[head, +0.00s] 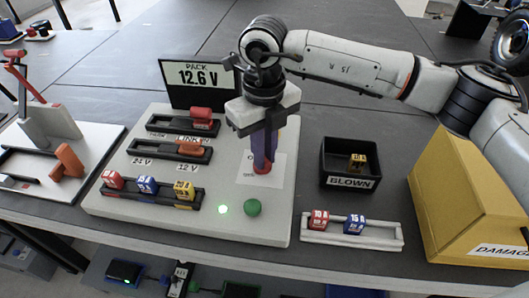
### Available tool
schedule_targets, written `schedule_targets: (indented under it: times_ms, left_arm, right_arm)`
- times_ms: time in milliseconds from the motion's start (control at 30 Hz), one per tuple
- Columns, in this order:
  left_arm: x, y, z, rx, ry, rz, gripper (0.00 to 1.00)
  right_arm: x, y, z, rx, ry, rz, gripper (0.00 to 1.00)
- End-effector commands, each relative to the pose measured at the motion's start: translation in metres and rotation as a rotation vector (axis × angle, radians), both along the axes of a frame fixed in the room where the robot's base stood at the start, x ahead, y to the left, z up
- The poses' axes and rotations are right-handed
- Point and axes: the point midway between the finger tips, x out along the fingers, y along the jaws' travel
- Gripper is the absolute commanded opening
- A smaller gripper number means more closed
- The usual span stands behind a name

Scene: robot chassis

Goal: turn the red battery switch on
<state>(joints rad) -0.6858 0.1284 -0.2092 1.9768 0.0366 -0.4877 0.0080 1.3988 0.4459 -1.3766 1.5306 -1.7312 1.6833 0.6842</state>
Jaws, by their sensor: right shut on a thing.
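The red battery switch (262,168) sits on the right side of a light grey panel (125,206), on a white label plate. My right gripper (264,157) points straight down over it and is shut on it. The fingers and gripper body hide most of the switch, so I cannot tell which way its handle is turned. A display (199,75) behind the panel reads PACK 12.6 V. A green light (223,209) glows at the panel's front, beside a green button (253,207). My left gripper is out of view.
The panel also holds a red slider (201,117), an orange slider (190,147) and a fuse row (148,185). To the right are a black BLOWN bin (350,183), a white fuse tray (385,237) and a yellow case (462,190).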

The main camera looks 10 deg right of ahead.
Motion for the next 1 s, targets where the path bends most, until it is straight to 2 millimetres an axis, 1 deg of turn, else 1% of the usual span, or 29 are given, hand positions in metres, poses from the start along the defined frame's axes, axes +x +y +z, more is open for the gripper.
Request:
schedule_targets:
  times_ms: [300, 333, 400, 433, 667, 767, 867, 1000]
  left_arm:
    - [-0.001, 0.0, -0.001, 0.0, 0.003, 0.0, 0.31]
    - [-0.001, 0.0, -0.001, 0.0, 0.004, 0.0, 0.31]
    - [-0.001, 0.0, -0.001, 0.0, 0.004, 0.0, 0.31]
    - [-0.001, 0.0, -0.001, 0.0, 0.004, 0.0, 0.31]
    - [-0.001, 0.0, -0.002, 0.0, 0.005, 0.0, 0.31]
    - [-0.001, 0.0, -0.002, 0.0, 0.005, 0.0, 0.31]
    - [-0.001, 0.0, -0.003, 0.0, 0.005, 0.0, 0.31]
    - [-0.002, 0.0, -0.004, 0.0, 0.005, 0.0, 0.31]
  right_arm:
    - [0.001, 0.0, 0.002, 0.002, -0.003, -0.006, 0.0]
    - [0.001, 0.0, 0.002, 0.002, -0.003, -0.006, 0.17]
    - [0.001, 0.0, 0.002, 0.002, -0.003, -0.005, 0.29]
    - [0.001, 0.0, 0.001, 0.002, -0.002, -0.005, 0.31]
    - [0.001, 0.0, 0.001, 0.001, -0.002, -0.003, 0.31]
    - [0.001, 0.0, 0.004, 0.001, -0.003, -0.003, 0.31]
    - [0.001, 0.0, 0.015, 0.002, -0.005, -0.003, 0.31]
    - [0.002, 0.0, 0.041, 0.002, -0.006, -0.004, 0.31]
